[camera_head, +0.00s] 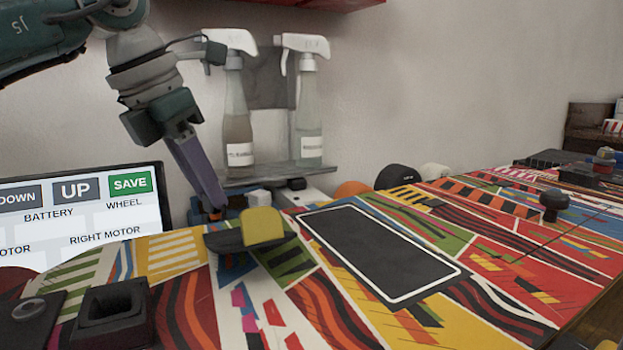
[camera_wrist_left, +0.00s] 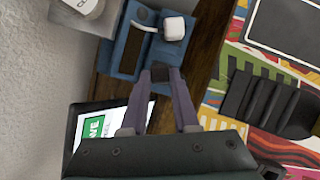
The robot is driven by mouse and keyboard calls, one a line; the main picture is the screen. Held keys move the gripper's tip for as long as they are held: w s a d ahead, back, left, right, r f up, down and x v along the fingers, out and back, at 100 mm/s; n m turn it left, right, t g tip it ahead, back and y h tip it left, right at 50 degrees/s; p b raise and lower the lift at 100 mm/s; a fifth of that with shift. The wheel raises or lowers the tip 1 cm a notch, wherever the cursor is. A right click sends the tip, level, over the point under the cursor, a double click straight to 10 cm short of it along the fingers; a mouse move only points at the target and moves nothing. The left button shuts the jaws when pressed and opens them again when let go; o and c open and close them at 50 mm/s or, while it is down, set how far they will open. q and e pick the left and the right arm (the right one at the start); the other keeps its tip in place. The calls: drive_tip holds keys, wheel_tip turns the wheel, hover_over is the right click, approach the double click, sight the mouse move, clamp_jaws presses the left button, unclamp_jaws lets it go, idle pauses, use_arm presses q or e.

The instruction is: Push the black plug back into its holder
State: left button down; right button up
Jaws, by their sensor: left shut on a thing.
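My left gripper (camera_head: 215,212) reaches down behind the far left edge of the patterned board. In the left wrist view its fingertips (camera_wrist_left: 160,75) are shut on a small dark block, which looks like the black plug (camera_wrist_left: 160,73). The plug is at the edge of a blue holder (camera_wrist_left: 131,50), beside a white cube-shaped piece (camera_wrist_left: 174,28). I cannot tell whether the plug is seated or only touching. In the head view the blue holder (camera_head: 236,211) is partly hidden by the board and a yellow-and-black object. My right gripper is not in view.
The patterned board (camera_head: 200,308) carries the yellow-and-black object (camera_head: 263,226), a black-framed panel (camera_head: 380,250) and a black square socket piece (camera_head: 112,312). A screen (camera_head: 80,225) stands at the left. Two spray bottles (camera_head: 237,130) (camera_head: 308,125) stand on a shelf behind.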

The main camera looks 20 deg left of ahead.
use_arm(q)
drive_tip(key=shift+f, duration=0.5)
idle(0.3)
drive_tip(key=c, duration=0.6)
unclamp_jaws()
drive_tip(key=shift+o, duration=0.4)
drive_tip(key=shift+o, duration=1.1)
drive_tip(key=shift+r, duration=0.3)
drive_tip(key=shift+r+p, duration=1.25)
drive_tip(key=shift+r, duration=0.05)
